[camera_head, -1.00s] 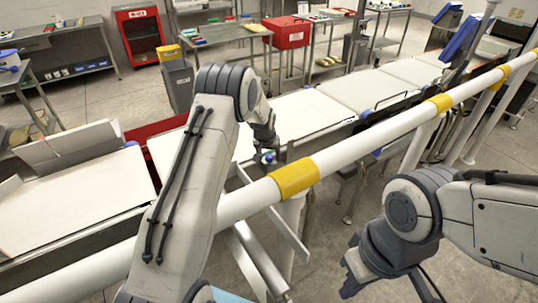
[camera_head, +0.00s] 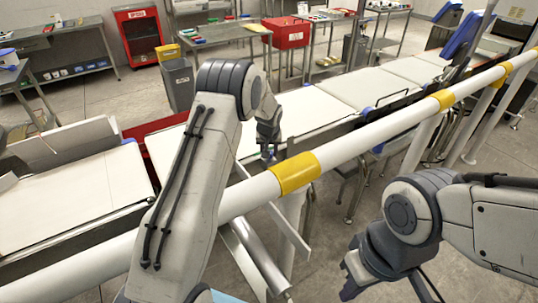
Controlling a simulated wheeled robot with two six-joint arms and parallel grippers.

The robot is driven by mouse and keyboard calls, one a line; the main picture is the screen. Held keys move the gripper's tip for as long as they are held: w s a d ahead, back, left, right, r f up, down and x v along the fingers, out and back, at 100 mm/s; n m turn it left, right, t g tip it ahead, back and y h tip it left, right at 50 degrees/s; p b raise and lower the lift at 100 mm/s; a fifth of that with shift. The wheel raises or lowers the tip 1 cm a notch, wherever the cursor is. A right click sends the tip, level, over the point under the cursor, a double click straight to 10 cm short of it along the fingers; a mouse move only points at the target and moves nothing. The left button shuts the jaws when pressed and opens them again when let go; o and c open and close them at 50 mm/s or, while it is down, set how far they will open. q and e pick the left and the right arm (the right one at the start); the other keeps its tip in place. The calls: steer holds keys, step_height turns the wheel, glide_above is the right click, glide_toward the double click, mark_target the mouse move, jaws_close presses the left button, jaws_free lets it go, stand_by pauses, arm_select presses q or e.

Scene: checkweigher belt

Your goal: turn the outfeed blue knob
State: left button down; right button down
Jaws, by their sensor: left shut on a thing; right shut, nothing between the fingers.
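A blue knob (camera_head: 268,155) shows small at the near edge of the conveyor, just beyond the white rail. My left arm reaches over the rail, and my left gripper (camera_head: 268,150) points down and is shut on the knob. The gripper's dark body hides much of the knob. My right gripper (camera_head: 350,289) hangs at the lower right, on the near side of the rail. It is shut, empty and well away from the knob.
A thick white rail (camera_head: 355,148) with yellow bands (camera_head: 297,173) crosses between me and the belt (camera_head: 305,112). Another blue knob (camera_head: 367,112) sits further right along the conveyor. A red bin (camera_head: 287,32) and a grey bin (camera_head: 177,85) stand behind.

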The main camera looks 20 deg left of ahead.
arm_select(q)
steer(key=c, duration=0.5)
jaws_free()
steer(key=shift+r, duration=0.15)
steer(key=b+v, duration=0.1)
steer(key=v, duration=0.9)
steer(key=shift+b, duration=0.35)
steer(key=shift+s, duration=0.1)
steer(key=shift+r, duration=0.1)
